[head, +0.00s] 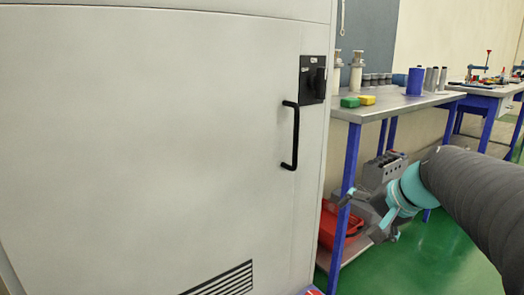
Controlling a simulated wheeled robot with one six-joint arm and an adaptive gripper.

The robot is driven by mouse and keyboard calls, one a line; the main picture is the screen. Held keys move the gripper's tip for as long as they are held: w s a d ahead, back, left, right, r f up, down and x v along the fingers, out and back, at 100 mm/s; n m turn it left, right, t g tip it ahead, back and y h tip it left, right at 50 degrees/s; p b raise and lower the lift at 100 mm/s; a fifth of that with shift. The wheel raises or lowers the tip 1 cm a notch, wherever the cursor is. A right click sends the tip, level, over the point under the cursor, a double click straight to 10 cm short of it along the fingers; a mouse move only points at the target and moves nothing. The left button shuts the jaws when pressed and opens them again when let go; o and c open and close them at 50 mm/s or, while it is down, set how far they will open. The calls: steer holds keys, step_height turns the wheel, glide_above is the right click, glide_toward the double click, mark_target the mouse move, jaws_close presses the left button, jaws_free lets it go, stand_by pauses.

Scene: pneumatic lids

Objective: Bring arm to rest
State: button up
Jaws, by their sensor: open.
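My arm reaches in from the right edge, with a dark grey sleeve and a teal wrist. My gripper (348,212) is at its end, pointing left, in front of the workbench's lower part. It is open, and I see nothing held in it. Its fingers are small and partly confused with the bench leg and red bin behind them. It is to the right of the large grey cabinet (150,130), apart from the cabinet's black handle (291,135).
A black switch (313,80) is on the cabinet. A red bin (330,227) is below. Green floor (450,260) shows under my arm.

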steer(key=s+a+f+n+h+p, duration=0.1)
steer(key=s+a+n, duration=0.1)
steer(key=s, duration=0.4)
steer(key=s+a+f+n+g+h+p, duration=0.1)
steer(key=s+a+n+p, duration=0.1)
steer(key=s, duration=0.4)
steer(key=s+a+f+n+h+p, duration=0.1)
steer(key=s+f+n, duration=0.1)
steer(key=s, duration=0.5)
steer(key=shift+a+n+h+p, duration=0.3)
steer(key=shift+a+n, duration=0.1)
steer(key=shift+n, duration=0.4)
